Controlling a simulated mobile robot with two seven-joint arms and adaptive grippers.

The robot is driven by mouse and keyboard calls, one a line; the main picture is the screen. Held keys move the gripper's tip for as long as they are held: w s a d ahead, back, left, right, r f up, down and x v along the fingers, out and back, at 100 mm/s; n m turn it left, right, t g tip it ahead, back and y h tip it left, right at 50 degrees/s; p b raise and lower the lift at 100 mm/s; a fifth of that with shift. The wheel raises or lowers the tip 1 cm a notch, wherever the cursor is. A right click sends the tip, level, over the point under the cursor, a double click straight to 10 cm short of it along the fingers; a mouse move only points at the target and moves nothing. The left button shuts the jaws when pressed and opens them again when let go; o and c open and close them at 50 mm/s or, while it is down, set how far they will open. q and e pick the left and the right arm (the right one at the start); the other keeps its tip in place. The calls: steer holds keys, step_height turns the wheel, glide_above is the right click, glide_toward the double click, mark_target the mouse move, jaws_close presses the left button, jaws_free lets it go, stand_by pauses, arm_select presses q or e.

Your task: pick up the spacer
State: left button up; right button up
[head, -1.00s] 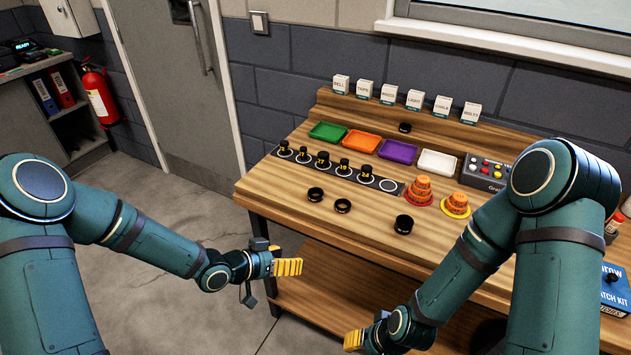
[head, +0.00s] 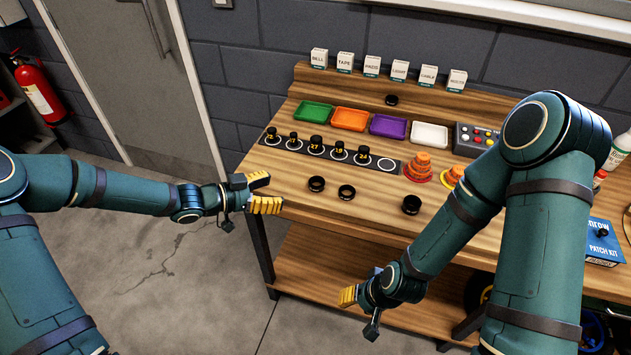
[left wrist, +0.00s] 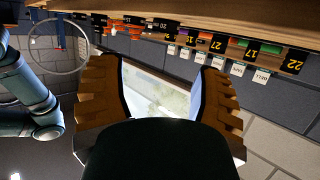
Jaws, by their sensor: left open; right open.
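Three black rings, which look like spacers, lie near the bench's front edge in the head view: a left ring (head: 316,184), a middle ring (head: 346,192) and a right ring (head: 411,205). Another black ring (head: 391,100) sits on the raised back ledge. I cannot tell which one the task means. My left gripper (head: 263,192) is open and empty beside the bench's front left corner, left of the left ring. In the left wrist view its fingers (left wrist: 160,95) stand apart with nothing between them. My right gripper (head: 358,312) is open, low in front of the bench.
A black strip (head: 380,180) on the bench (head: 290,195) bears several numbered black pieces and an empty circle at its right end. Coloured trays (head: 350,119), stacked orange pieces (head: 420,166), a control box (head: 476,138) and a blue patch kit box (head: 603,242) stand around.

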arm_select(q)
steer(key=b, duration=0.1)
glide_toward(322, 183)
steer(key=d, duration=0.3)
steer(key=shift+w+f, duration=0.2)
steer(key=shift+w, duration=0.1)
steer(key=b+x, duration=0.1)
steer(key=x, duration=0.3)
steer(key=shift+w+d+f, duration=0.1)
steer(key=shift+w, duration=0.15)
steer(key=c, duration=0.9)
